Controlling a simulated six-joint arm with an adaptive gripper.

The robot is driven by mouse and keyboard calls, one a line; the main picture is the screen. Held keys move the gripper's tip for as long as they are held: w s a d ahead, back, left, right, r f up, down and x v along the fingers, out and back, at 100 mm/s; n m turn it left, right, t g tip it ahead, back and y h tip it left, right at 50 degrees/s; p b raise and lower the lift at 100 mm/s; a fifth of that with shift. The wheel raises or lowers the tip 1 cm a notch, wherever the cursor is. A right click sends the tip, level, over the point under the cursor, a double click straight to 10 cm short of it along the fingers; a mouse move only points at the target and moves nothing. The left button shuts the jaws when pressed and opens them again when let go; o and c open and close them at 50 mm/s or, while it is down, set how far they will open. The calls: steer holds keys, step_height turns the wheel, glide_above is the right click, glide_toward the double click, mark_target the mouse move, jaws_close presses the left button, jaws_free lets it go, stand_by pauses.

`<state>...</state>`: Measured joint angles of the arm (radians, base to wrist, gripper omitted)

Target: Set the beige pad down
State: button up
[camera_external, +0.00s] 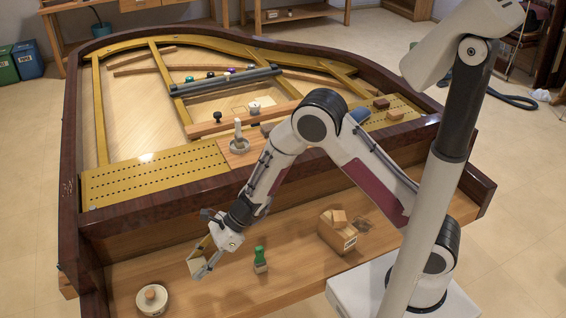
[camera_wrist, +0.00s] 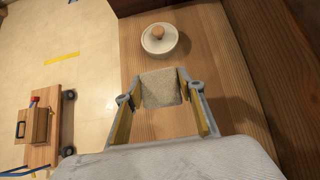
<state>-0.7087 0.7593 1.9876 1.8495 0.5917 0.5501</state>
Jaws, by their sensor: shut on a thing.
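The beige pad (camera_wrist: 161,88) is a fuzzy square block between the two fingers of my gripper (camera_wrist: 160,90) in the wrist view. My gripper (camera_external: 202,262) is shut on it in the external view, above the wooden ledge (camera_external: 195,300) at the front of the piano body. The pad is hard to make out there, mostly hidden by the fingers. Whether its underside touches the ledge I cannot tell.
A round cream pot with a wooden knob (camera_external: 152,299) stands on the ledge to the left; it also shows in the wrist view (camera_wrist: 159,40). A green-handled stamp (camera_external: 260,260) and a wooden box (camera_external: 338,232) stand to the right. Bare ledge lies between pot and gripper.

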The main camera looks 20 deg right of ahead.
mark_target(199, 263)
steer(key=shift+r, duration=0.15)
step_height(199, 263, up, 18)
steer(key=w+d+m+t, duration=0.2)
steer(key=w+d, duration=0.3)
steer(key=d, duration=0.7)
steer(key=w+d+m+t+h, duration=0.15)
steer(key=w+d, duration=0.35)
steer(key=d, duration=0.6)
steer(key=w+d+m+t, duration=0.1)
steer(key=w+d+m, duration=0.35)
steer(key=d, duration=0.75)
steer(key=s+d+m+t+h, duration=0.15)
steer(key=s+d, duration=0.25)
steer(key=d, duration=0.7)
steer(key=s+d+m+t+h, duration=0.1)
steer(key=s+d+m, duration=0.15)
steer(key=d, duration=0.95)
steer(key=s+d+m+t+h, duration=0.15)
steer(key=s+d, duration=0.25)
steer(key=d, duration=0.7)
step_height(199, 263, down, 18)
steer(key=shift+s, duration=0.1)
steer(key=shift+f, duration=2.9)
